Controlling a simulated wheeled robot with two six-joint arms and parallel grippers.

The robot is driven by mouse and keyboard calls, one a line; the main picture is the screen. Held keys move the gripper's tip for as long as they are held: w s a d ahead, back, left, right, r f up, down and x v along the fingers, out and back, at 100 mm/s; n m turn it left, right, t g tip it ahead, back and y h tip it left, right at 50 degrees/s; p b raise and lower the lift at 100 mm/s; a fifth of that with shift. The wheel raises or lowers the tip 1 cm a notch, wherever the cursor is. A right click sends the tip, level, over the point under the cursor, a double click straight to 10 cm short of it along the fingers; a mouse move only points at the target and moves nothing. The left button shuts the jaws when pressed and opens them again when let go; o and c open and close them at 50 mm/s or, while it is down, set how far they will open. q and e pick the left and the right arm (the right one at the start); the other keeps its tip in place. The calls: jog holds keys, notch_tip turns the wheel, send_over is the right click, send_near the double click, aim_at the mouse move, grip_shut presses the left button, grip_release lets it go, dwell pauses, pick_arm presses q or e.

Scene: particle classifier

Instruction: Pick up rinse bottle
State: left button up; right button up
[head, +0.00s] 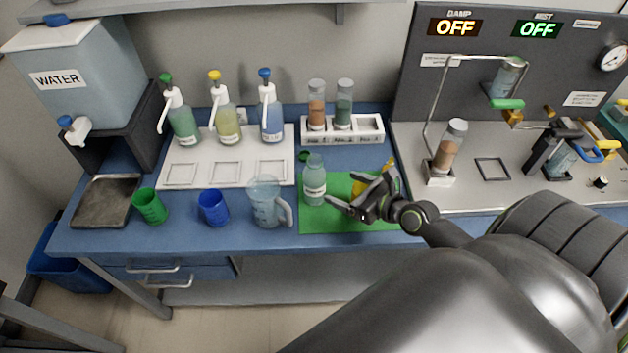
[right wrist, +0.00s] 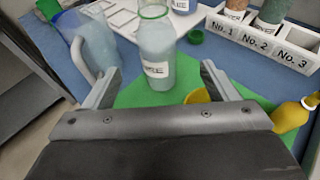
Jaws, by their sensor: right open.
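A clear bottle (head: 314,186) with pale teal liquid and a white label stands upright and uncapped on the green mat (head: 345,218). Its label is too blurred to read fully. The bottle also shows in the right wrist view (right wrist: 157,55), ahead of and between the fingertips. A green cap (head: 304,156) lies behind it. My right gripper (head: 343,190) is open and empty, just right of the bottle, with its fingers pointing towards it. It also shows in the right wrist view (right wrist: 160,72). My left gripper is not in view.
A clear pitcher (head: 265,203) stands close left of the bottle, with blue (head: 213,208) and green (head: 149,206) cups beyond. A yellow bottle (right wrist: 291,114) is near the gripper. A white rack (head: 362,131) and several pump bottles stand behind.

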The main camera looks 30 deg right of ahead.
aim_at(324, 180)
jog(key=x, duration=0.6)
jog(key=shift+w+f, duration=0.15)
jog(key=shift+w, duration=0.15)
jog(key=x, duration=0.4)
jog(key=b+x, duration=0.1)
jog(key=x, duration=0.1)
jog(key=shift+w+a+f, duration=0.1)
jog(key=shift+w+a, duration=0.05)
jog(key=shift+a, duration=0.2)
jog(key=shift+c, duration=0.6)
jog(key=c, duration=1.2)
